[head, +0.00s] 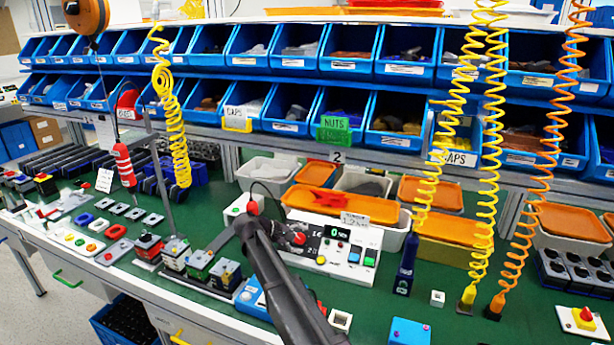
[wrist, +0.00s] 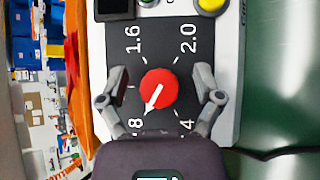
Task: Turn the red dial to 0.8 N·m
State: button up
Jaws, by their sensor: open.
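The red dial (wrist: 158,89) sits on a dark scale plate (wrist: 112,65) in the wrist view. Its white arrow points to the lower left, toward a label ending in 8 (wrist: 137,124), whose front part is hidden by my gripper body. The labels 1.6 and 2.0 stand above, and one ending in 4 stands lower right. My gripper (wrist: 161,87) is open, with one finger on each side of the dial; touching cannot be told. In the head view the dial (head: 298,239) shows on the white control panel (head: 350,268), partly behind my arm.
The panel carries a small display (head: 340,233) and coloured buttons. A yellow button (wrist: 210,4) lies near the upper right in the wrist view. Orange trays (head: 340,203) stand behind the panel, and a row of switch boxes (head: 200,262) stands to its left.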

jog(key=s+d+m+g+y+p, duration=0.1)
jog(key=s+d+p, duration=0.1)
jog(key=s+d, duration=0.2)
jog(key=s+d+m+g+y+p, duration=0.1)
jog(key=s+d+m+y+p, duration=0.1)
jog(key=d, duration=0.4)
jog(key=s+d+m+g+y+p, duration=0.1)
jog(key=s+d+p, duration=0.2)
jog(key=s+d, duration=0.2)
jog(key=shift+s+r+m+y, duration=0.3)
jog(key=shift+r+m+y, duration=0.1)
jog(key=s+d+r+m+y+p, duration=0.1)
jog(key=s+d+m+y+p, duration=0.2)
jog(key=s, duration=0.4)
jog(key=s+d+r+m+g+y+p, duration=0.1)
jog(key=s+d+r+m+y+p, duration=0.1)
jog(key=s, duration=0.5)
jog(key=shift+d+r+m+y+p, duration=0.3)
jog(key=shift+d+m+y+p, duration=0.1)
jog(key=shift+d+y+p, duration=0.3)
